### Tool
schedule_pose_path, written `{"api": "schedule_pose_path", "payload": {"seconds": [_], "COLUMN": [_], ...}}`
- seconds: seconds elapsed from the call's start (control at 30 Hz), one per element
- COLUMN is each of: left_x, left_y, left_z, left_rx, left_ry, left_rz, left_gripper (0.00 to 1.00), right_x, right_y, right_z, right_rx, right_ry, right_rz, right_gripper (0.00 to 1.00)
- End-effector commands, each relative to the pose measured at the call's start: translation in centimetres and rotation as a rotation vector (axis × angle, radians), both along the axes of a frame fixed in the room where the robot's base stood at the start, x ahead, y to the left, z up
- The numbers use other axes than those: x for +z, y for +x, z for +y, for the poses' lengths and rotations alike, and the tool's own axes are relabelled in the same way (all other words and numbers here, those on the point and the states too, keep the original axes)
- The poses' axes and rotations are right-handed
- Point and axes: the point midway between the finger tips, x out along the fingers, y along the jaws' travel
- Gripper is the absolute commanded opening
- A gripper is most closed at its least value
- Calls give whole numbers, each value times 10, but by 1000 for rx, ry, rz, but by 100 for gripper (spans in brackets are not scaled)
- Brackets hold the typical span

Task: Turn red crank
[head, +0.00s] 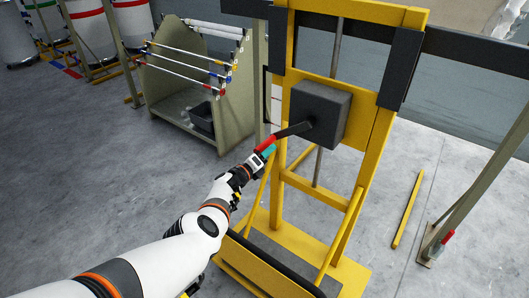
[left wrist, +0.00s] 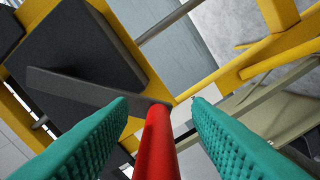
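The crank has a red handle (head: 265,144) on a black arm (head: 293,131) that comes out of a dark grey box (head: 320,112) on a yellow frame. My left gripper (head: 263,152) is at the red handle. In the left wrist view, the red handle (left wrist: 160,142) lies between the two green ribbed fingers (left wrist: 160,118), with a gap on each side, so the gripper is open around it. The crank arm (left wrist: 95,88) and box (left wrist: 75,50) show beyond. My right gripper is not in view.
The yellow frame (head: 282,190) stands on a yellow base close below my left arm. A green-grey rack (head: 188,85) with several rods stands to its left. A yellow bar (head: 407,210) lies on the floor to the right, near a slanted post (head: 478,180).

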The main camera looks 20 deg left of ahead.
Motion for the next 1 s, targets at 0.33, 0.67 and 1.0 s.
{"api": "schedule_pose_path", "payload": {"seconds": [0.33,0.67,1.0], "left_x": [5,5,2], "left_y": [-7,-66,-108], "left_z": [7,25,38], "left_rx": [8,5,0], "left_ry": [2,5,1], "left_rz": [-1,1,0], "left_gripper": [45,45,45], "right_x": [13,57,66], "right_y": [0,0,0], "right_z": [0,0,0], "right_rx": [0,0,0], "right_ry": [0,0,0], "right_rz": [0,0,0], "right_gripper": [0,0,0]}}
